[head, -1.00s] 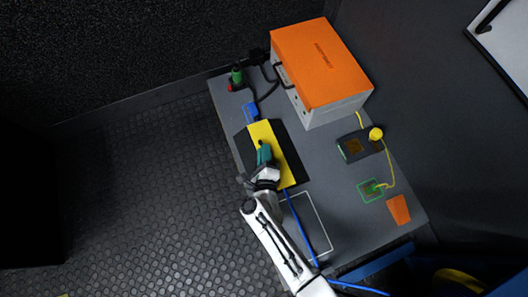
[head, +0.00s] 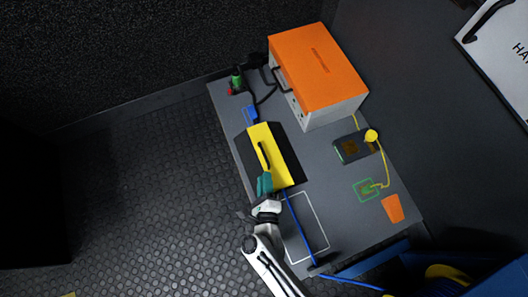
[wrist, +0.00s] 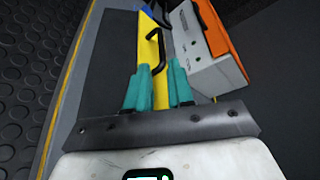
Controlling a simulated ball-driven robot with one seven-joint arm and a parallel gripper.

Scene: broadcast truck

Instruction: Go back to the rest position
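My gripper (head: 265,184) is over the near end of a yellow panel (head: 260,143) with a black handle (head: 264,157), set on a dark block on the grey bench. In the wrist view my gripper (wrist: 157,88) has its two teal fingers spread apart. The yellow panel (wrist: 151,50) and black handle (wrist: 158,48) show between and beyond the fingertips. Nothing is held between the fingers. The handle stands free of them.
An orange-topped box (head: 318,65) stands at the back of the bench (head: 333,190). A blue cable (head: 299,228) runs beside my arm. The floor at left is clear.

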